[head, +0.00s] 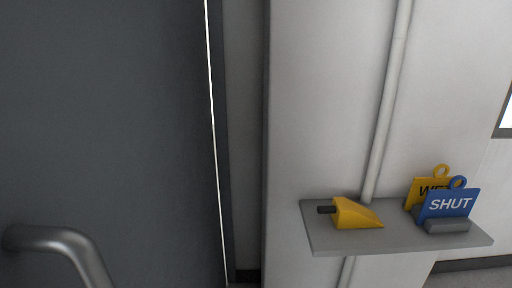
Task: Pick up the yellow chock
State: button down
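The yellow chock (355,214) is a wedge with a short dark handle (326,210) sticking out from its left end. It lies on the left part of a small grey shelf (400,237), with its thin end toward the right. Nothing touches it from above. My gripper is not in the head view.
On the shelf's right part stand a blue sign reading SHUT (449,204) and a yellow sign (426,190) partly behind it. A light pipe (388,110) runs down the wall behind. A dark door (100,110) with a metal handle (60,240) fills the left.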

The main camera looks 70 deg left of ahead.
aim_at(345, 213)
jog(key=i, duration=1.1)
jog(key=u, duration=3.35)
